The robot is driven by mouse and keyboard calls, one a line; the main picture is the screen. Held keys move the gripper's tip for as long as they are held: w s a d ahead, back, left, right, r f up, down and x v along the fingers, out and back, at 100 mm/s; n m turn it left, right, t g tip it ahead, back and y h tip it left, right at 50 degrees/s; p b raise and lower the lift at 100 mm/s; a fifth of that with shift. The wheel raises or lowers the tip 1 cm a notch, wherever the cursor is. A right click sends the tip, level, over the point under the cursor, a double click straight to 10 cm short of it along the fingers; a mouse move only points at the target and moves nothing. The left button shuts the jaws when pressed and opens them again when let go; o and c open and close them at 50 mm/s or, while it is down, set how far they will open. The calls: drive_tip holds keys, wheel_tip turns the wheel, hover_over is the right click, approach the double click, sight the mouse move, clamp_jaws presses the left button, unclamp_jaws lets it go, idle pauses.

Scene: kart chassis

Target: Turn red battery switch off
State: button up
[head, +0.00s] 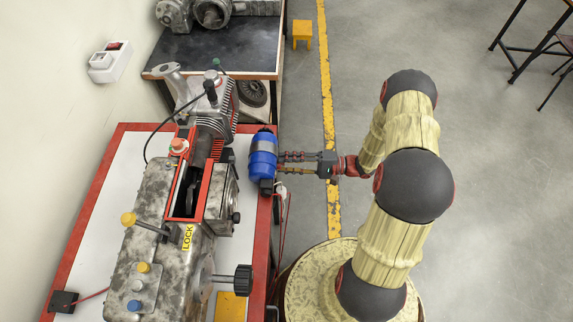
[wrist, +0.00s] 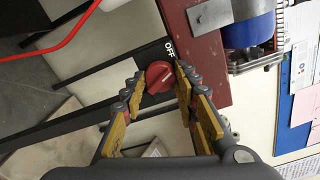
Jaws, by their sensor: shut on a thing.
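The red battery switch (wrist: 159,76) is a round red knob with a pale line across it. It sits on a dark plate with the white word OFF (wrist: 169,48) just above it in the wrist view. My gripper (wrist: 160,84) has its yellow-padded fingers closed on either side of the knob. In the head view my gripper (head: 281,163) reaches left to the red table edge, next to the blue cylinder (head: 263,155). The knob cannot be made out in the head view.
The blue cylinder also shows at the top of the wrist view (wrist: 250,24). The engine assembly (head: 165,220) stands on the red-edged table (head: 75,235). A red cable (wrist: 62,42) hangs near the switch. Open floor (head: 490,190) lies to the right.

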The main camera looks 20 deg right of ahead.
drive_tip(key=shift+n+b, duration=0.55)
drive_tip(key=shift+n, duration=1.45)
drive_tip(key=o, duration=1.1)
drive_tip(key=shift+o, duration=0.3)
drive_tip(key=v, duration=1.2)
